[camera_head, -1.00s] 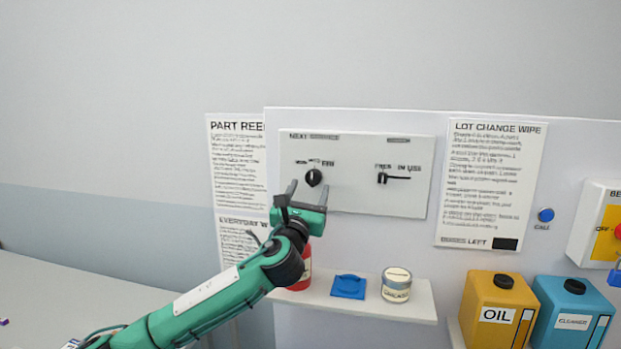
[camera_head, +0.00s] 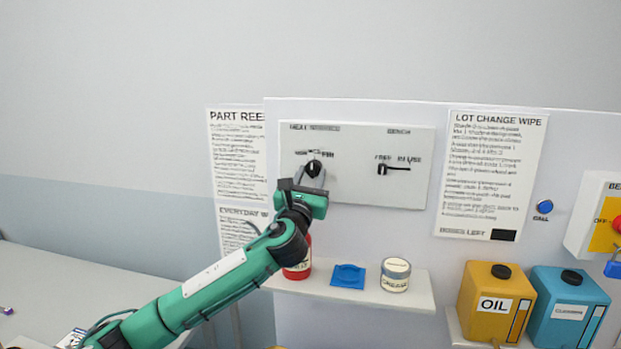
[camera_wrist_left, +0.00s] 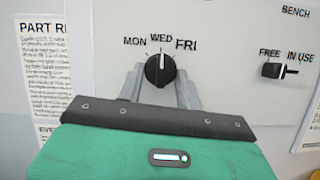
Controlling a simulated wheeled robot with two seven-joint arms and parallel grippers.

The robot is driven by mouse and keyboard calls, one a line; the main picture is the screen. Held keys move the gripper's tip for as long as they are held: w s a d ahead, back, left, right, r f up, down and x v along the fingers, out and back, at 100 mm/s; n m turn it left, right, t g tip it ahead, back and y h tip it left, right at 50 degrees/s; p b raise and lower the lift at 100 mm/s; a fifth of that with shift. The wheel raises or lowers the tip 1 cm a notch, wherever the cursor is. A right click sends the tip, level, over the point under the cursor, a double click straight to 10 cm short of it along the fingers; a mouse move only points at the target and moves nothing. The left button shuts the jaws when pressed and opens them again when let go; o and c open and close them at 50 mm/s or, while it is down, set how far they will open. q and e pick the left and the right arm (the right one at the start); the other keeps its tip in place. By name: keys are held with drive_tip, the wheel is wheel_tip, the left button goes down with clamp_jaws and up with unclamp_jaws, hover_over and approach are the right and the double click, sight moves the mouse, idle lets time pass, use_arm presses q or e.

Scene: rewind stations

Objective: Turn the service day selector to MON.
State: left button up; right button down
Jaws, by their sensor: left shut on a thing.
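The service day selector (camera_head: 313,168) is a round black knob on a pale panel, under the day labels. In the left wrist view the selector (camera_wrist_left: 160,69) has MON at its upper left, WED above it and FRI at its upper right. Its white mark points up at WED. My left gripper (camera_head: 312,176) has its grey fingers on either side of the knob and is shut on it. In the left wrist view the left gripper (camera_wrist_left: 160,85) shows a finger left and right of the knob. My right gripper is in neither view.
A bench switch (camera_head: 383,169) marked FREE and IN USE sits to the right on the panel (camera_head: 360,135). Below is a shelf (camera_head: 415,292) with a red container (camera_head: 298,268), a blue item (camera_head: 348,275) and a grease tin (camera_head: 395,274). OIL (camera_head: 495,303) and cleaner (camera_head: 567,308) containers stand right.

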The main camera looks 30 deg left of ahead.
use_arm(q)
drive_tip(key=n+y+b, duration=0.1)
drive_tip(key=n, duration=0.2)
drive_tip(key=shift+d+f+y, duration=0.1)
drive_tip(key=shift+d+y, duration=0.05)
drive_tip(key=shift+y, duration=0.15)
drive_tip(key=n+g+y, duration=0.1)
drive_tip(key=n, duration=0.2)
drive_tip(key=shift+d+n+y+b, duration=0.15)
drive_tip(key=shift+n+y+b, duration=0.15)
drive_tip(key=shift+y+b, duration=0.1)
drive_tip(key=shift+w+d+r+n+g+y, duration=0.15)
drive_tip(key=shift+n+g+y, duration=0.45)
drive_tip(key=shift+n, duration=0.9)
drive_tip(key=shift+s+r+n+g+y, duration=0.1)
drive_tip(key=shift+n+g+y, duration=0.45)
drive_tip(key=shift+n, duration=0.95)
drive_tip(key=o, duration=1)
